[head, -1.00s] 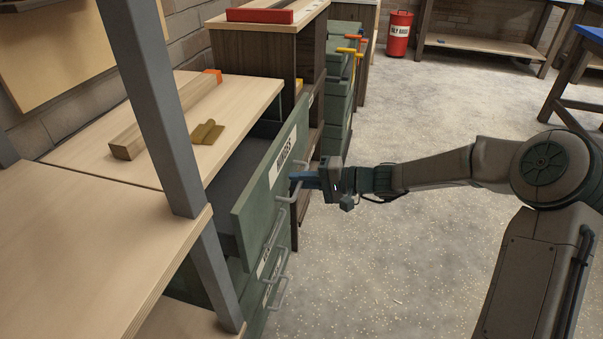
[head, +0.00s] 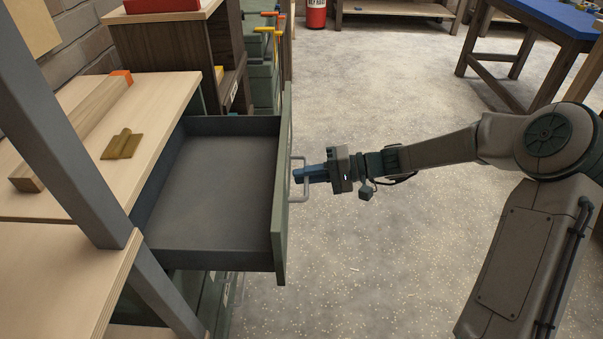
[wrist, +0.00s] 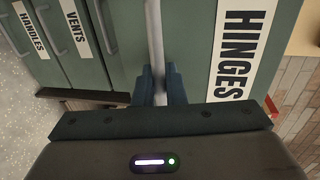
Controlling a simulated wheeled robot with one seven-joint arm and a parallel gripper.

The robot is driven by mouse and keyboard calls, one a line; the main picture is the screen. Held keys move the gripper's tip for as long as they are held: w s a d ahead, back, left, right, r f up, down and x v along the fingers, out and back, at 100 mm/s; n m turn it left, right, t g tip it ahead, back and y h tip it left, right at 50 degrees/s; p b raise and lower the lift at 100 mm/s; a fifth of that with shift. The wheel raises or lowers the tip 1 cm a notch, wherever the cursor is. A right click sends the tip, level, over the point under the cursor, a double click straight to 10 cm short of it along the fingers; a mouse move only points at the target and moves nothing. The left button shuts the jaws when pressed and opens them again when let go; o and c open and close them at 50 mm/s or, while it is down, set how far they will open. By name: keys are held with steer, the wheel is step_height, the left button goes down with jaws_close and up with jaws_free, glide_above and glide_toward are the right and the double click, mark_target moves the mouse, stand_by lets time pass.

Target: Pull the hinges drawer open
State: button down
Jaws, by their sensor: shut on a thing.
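The hinges drawer (head: 210,185) is green-fronted and stands pulled well out from the cabinet in the head view, its grey inside empty. Its front faces me in the wrist view, with the white HINGES label (wrist: 238,50) right of the handle. My gripper (head: 303,174) has blue fingers and is shut on the drawer's metal bar handle (head: 305,192). In the wrist view the handle bar (wrist: 155,35) runs between the two fingers (wrist: 160,85).
The wooden bench top (head: 70,150) above the drawer carries a wooden beam and a small brown hinge-like piece (head: 122,144). A grey post (head: 60,130) stands at the left. Other drawers labelled HANDLES and VENTS (wrist: 75,25) are shut. The floor (head: 380,250) right of the drawer is clear.

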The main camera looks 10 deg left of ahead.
steer(key=c, duration=1.6)
jaws_free()
steer(key=p+v, duration=0.2)
steer(key=v, duration=1.2)
steer(key=shift+p, duration=0.4)
steer(key=shift+s+r, duration=0.1)
steer(key=s+d+r+m+t+h+p, duration=0.1)
steer(key=s+d+r+t+h+p, duration=0.1)
steer(key=s+d+r+h+p, duration=0.3)
steer(key=s+d+r+m+t+h+p, duration=0.1)
steer(key=s+d+r+t+h+p, duration=0.1)
steer(key=s+d+r+h+p, duration=0.3)
steer(key=s+d+r+m+t+h+p, duration=0.1)
steer(key=s+d+r+h+p, duration=0.3)
steer(key=s+r+p, duration=0.8)
steer(key=shift+s+d+r+t+h, duration=0.15)
steer(key=shift+r+t+h, duration=0.1)
steer(key=shift+r, duration=0.75)
steer(key=shift+w+d+r+t+h, duration=0.15)
steer(key=shift+r+t, duration=0.15)
steer(key=shift+r, duration=0.7)
steer(key=shift+s+d+r+t+h, duration=0.1)
steer(key=shift+r+t+h, duration=0.15)
steer(key=shift+r, duration=0.75)
